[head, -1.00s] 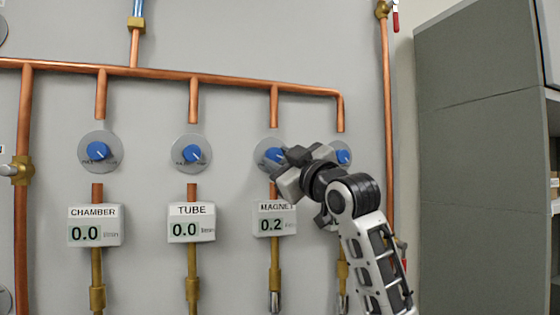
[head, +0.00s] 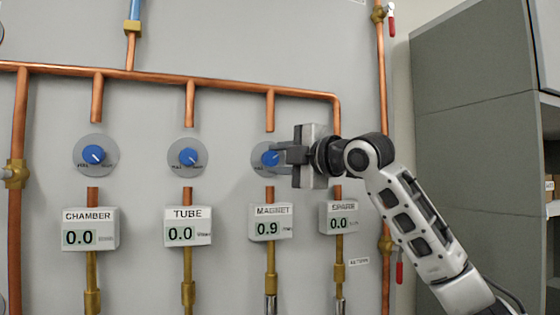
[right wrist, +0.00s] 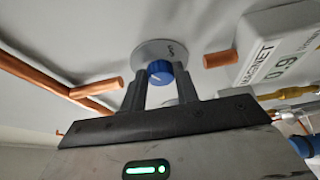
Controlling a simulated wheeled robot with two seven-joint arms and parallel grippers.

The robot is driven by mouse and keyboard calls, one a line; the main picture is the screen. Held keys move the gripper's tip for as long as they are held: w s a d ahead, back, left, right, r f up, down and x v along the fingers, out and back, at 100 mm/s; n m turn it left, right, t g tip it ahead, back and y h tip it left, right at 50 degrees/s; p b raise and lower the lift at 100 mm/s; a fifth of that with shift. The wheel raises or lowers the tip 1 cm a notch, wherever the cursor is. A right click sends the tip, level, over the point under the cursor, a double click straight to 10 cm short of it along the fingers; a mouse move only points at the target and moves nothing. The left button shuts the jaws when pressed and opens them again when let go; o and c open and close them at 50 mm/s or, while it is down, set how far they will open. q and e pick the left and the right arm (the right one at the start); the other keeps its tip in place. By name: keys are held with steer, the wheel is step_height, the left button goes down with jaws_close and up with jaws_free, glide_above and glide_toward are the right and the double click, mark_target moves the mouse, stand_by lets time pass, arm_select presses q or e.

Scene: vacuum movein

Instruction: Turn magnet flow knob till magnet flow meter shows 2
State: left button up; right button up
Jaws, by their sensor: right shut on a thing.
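The blue magnet flow knob (head: 270,158) sits on a round grey dial plate above the meter labelled MAGNET (head: 271,222), which reads 0.9. My right gripper (head: 281,155) comes in from the right and is shut on the knob, hiding part of the dial. In the right wrist view the knob (right wrist: 159,72) sits between the two fingertips (right wrist: 158,78), and the tilted magnet meter (right wrist: 280,50) reads 0.9. My left gripper is not in view.
The chamber meter (head: 91,230) and tube meter (head: 187,226) read 0.0, with blue knobs above them. The spare meter (head: 339,217) also reads 0.0. Copper pipes (head: 180,82) run along the wall. A grey cabinet (head: 470,150) stands at the right.

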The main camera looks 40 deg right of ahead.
steer(key=shift+r+n+g, duration=0.1)
steer(key=shift+n+g, duration=0.4)
steer(key=shift+n, duration=0.7)
steer(key=o, duration=1)
steer(key=shift+a, duration=0.1)
steer(key=shift+c, duration=0.2)
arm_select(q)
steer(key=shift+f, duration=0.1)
arm_select(e)
steer(key=shift+s, duration=0.1)
steer(key=shift+s, duration=0.35)
arm_select(q)
steer(key=b, duration=0.1)
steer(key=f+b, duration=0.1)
steer(key=b, duration=0.1)
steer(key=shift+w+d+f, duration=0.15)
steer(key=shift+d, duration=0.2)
arm_select(e)
steer(key=s+d+r, duration=0.1)
steer(key=s+d, duration=0.1)
steer(key=s, duration=1.3)
steer(key=shift+d+r, duration=0.15)
steer(key=shift+d, duration=0.05)
